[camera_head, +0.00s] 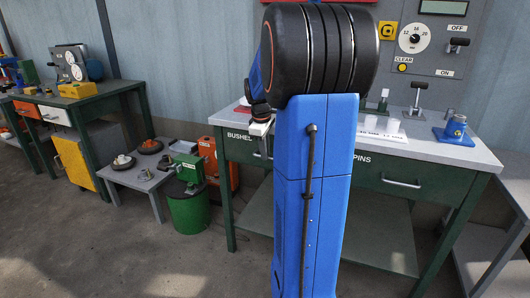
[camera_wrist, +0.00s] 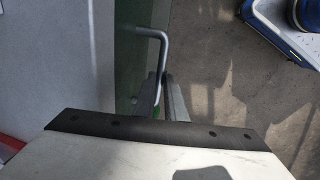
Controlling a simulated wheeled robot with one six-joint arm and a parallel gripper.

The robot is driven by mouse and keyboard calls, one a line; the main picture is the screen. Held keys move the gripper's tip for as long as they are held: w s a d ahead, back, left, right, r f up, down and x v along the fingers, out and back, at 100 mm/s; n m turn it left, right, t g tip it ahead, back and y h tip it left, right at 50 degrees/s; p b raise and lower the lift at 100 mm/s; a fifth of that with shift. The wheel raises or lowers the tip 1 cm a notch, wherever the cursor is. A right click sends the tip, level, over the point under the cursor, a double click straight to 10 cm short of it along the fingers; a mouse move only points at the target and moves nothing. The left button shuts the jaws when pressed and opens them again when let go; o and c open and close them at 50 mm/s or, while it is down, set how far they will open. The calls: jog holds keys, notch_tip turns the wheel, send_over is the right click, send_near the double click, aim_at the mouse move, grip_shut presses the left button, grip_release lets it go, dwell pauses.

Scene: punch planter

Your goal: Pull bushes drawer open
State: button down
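The bushes drawer (camera_head: 238,146) is a dark green drawer under the left part of the grey workbench top, with the label BUSHES on its front. It looks closed. Its grey bar handle (camera_wrist: 151,33) shows in the wrist view, sticking out from the green front (camera_wrist: 125,45). My gripper (camera_wrist: 161,80) is at the handle, with its two narrow fingers close together on either side of the bar. They look shut on it, though the contact is partly hidden. In the head view my gripper (camera_head: 261,130) is at the drawer front and my arm covers much of the bench.
The PINS drawer (camera_head: 405,184) is to the right in the same bench (camera_head: 470,155). A green bin (camera_head: 189,208) and a low grey table (camera_head: 135,178) stand at the left. The floor in front of the bushes drawer looks clear.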

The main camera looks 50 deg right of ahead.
jog(key=shift+a, duration=0.1)
jog(key=s+a, duration=0.4)
jog(key=a, duration=0.7)
jog(key=s+a, duration=0.5)
jog(key=a, duration=0.6)
jog(key=shift+a, duration=0.15)
jog(key=shift+s, duration=0.1)
jog(key=c, duration=1.8)
grip_release()
jog(key=shift+r, duration=0.15)
jog(key=s+a+r, duration=0.1)
jog(key=a+r, duration=0.2)
jog(key=r, duration=1.3)
jog(key=shift+s+r, duration=0.2)
jog(key=shift+r, duration=0.2)
jog(key=shift+a, duration=0.1)
jog(key=s+a+f+m+t, duration=0.1)
jog(key=s+a+f, duration=0.2)
jog(key=f, duration=0.3)
jog(key=s+a+f+m+t+y, duration=0.1)
jog(key=s+a+f+m, duration=0.1)
jog(key=f, duration=0.4)
jog(key=s+a+f+m+t+y, duration=0.1)
jog(key=s+a+f+t, duration=0.1)
jog(key=s+a+f, duration=0.2)
jog(key=shift+s+a+f, duration=0.35)
jog(key=shift+s+f, duration=0.55)
jog(key=shift+s, duration=0.25)
